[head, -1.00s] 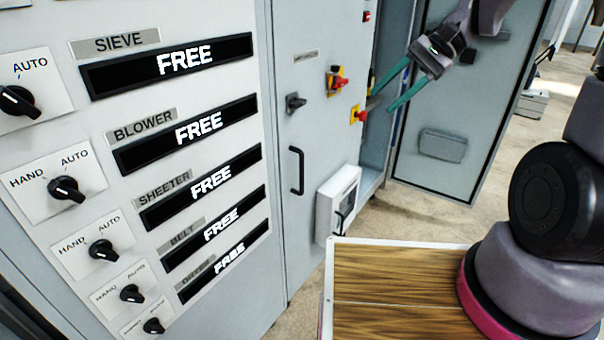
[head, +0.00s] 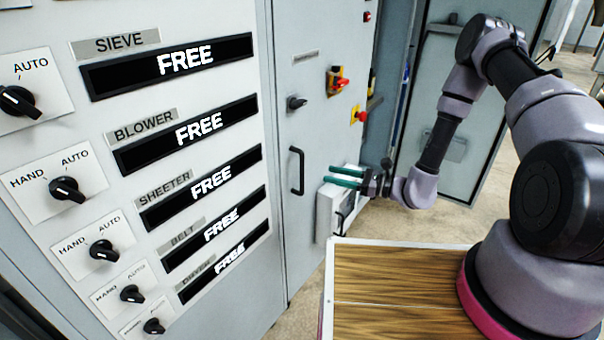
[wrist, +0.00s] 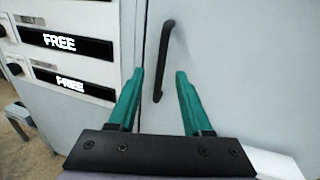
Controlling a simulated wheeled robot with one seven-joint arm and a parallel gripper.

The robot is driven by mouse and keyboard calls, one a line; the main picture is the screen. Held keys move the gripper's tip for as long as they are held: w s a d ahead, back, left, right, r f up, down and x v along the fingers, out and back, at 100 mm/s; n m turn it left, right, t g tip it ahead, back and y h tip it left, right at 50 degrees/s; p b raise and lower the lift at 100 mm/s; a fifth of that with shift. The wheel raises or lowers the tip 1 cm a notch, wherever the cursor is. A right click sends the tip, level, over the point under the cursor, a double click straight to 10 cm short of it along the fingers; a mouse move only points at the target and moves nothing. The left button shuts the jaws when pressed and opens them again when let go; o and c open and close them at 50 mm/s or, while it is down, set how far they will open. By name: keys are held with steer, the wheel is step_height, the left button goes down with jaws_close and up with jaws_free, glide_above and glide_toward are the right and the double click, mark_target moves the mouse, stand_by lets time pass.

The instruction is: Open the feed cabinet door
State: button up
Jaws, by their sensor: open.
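A grey cabinet door (head: 310,130) is closed flush in the middle of the head view, and its pale surface fills the right of the wrist view (wrist: 245,70). No label on it is readable, so I cannot confirm its name. It has a vertical black bar handle (head: 297,170). My gripper (head: 327,175) is open and empty, just right of the handle in the head view. In the wrist view the handle (wrist: 163,60) shows between and beyond the two green fingertips (wrist: 160,72), slightly tilted; I see no contact.
A panel with several FREE displays (head: 205,127) and black knobs stands left. A dark rotary knob (head: 296,103), red-yellow switches (head: 337,82) and a white box (head: 325,212) are on the cabinet. Another door (head: 465,185) stands open at right. A wooden-topped surface (head: 390,285) lies below.

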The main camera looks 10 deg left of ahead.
step_height(320, 180, down, 2)
steer(key=m, duration=0.1)
glide_above(302, 190)
steer(key=shift+w+t, duration=0.4)
steer(key=shift+w, duration=0.05)
jaws_close()
stand_by(1.4)
